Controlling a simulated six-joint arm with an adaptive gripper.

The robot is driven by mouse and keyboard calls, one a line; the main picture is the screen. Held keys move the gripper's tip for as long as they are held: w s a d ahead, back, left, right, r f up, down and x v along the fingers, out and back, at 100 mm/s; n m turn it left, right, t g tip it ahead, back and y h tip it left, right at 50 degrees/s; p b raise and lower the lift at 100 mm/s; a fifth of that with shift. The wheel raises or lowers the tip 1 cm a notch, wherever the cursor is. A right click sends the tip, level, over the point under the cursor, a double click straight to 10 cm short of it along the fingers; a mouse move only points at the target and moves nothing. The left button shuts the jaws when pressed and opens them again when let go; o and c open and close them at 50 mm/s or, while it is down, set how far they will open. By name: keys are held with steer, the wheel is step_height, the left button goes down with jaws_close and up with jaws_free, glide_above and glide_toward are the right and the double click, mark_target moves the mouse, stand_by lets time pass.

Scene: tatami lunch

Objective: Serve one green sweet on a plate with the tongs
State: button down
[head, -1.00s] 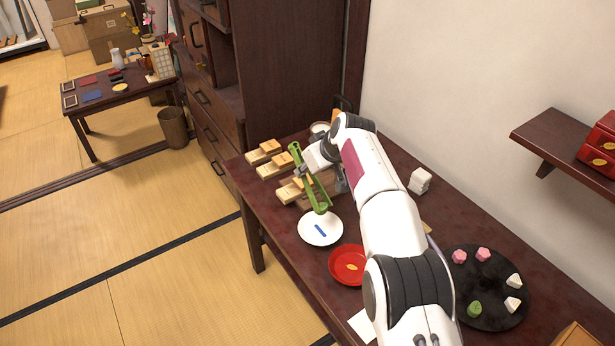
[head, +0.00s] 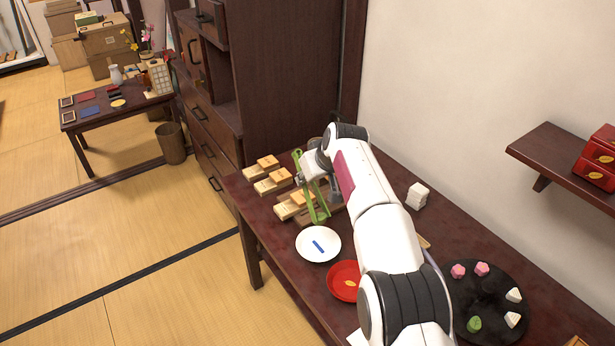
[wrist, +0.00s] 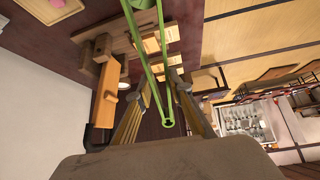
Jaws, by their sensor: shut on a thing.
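My gripper (head: 318,166) is shut on the green tongs (head: 311,190), which point downward behind the white plate (head: 331,237). The plate is bare except for a blue stripe. One green sweet (head: 474,324) sits on the round black tray (head: 490,298) at the right, with two pink and two white sweets. My arm hides the tray's left edge.
A red dish (head: 337,289) lies beside the white plate. Several wooden boxes (head: 268,183) stand behind at the left. A wall shelf (head: 560,160) with red boxes (head: 597,160) juts out at the right.

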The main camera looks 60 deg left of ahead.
stand_by(0.4)
steer(key=shift+f, duration=0.2)
steer(key=shift+f, duration=4.3)
steer(key=c, duration=2.2)
jaws_free()
steer(key=shift+r, duration=5)
